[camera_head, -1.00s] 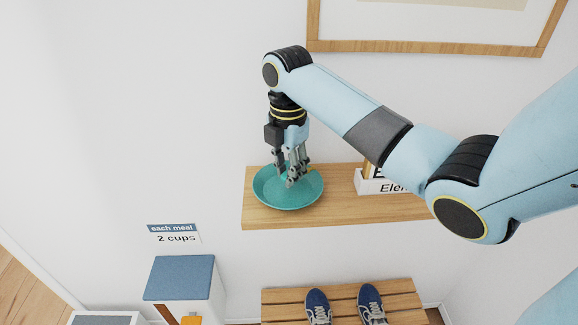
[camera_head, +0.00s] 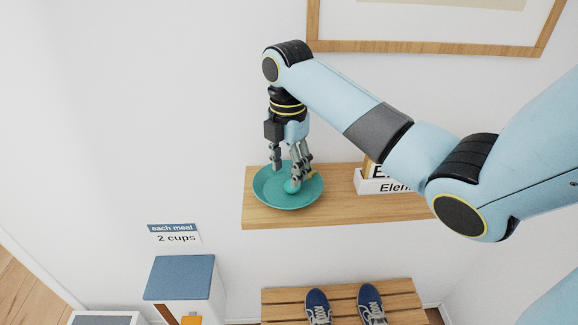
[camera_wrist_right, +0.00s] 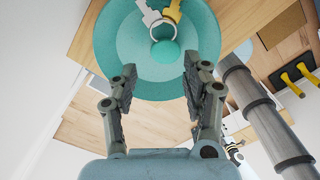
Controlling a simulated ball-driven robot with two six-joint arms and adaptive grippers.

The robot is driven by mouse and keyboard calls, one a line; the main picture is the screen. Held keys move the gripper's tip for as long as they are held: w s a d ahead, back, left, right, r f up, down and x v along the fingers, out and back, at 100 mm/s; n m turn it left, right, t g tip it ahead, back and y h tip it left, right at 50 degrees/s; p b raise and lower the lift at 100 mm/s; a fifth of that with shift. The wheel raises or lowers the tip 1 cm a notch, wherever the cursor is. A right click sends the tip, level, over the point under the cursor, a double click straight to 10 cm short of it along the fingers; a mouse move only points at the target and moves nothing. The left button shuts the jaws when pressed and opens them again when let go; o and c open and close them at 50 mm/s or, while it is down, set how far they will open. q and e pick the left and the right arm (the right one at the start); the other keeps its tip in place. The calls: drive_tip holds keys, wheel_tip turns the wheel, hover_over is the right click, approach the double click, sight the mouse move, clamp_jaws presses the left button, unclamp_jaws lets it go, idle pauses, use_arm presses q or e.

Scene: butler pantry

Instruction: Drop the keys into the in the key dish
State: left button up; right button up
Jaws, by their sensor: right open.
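The teal key dish (camera_head: 266,198) sits on the wooden shelf. It also shows in the right wrist view (camera_wrist_right: 112,48). The keys (camera_wrist_right: 173,12) lie in the dish there: a metal ring with a silver key, a yellow key and a round teal fob (camera_wrist_right: 165,53). In the head view the fob (camera_head: 292,187) shows in the dish, below the fingertips. My right gripper (camera_head: 287,172) is open just above the dish, fingers spread. In the wrist view its fingertips (camera_wrist_right: 160,72) stand apart with nothing between them. My left gripper is not in view.
The wooden shelf (camera_head: 385,208) carries a white lettered sign (camera_head: 372,184) to the right of the dish. A framed picture (camera_head: 430,47) hangs above. Blue shoes (camera_head: 318,303) stand on a slatted bench (camera_head: 285,310) below. A blue-lidded bin (camera_head: 180,278) stands lower left.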

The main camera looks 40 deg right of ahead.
wheel_tip(320, 180, up, 6)
idle(0.6)
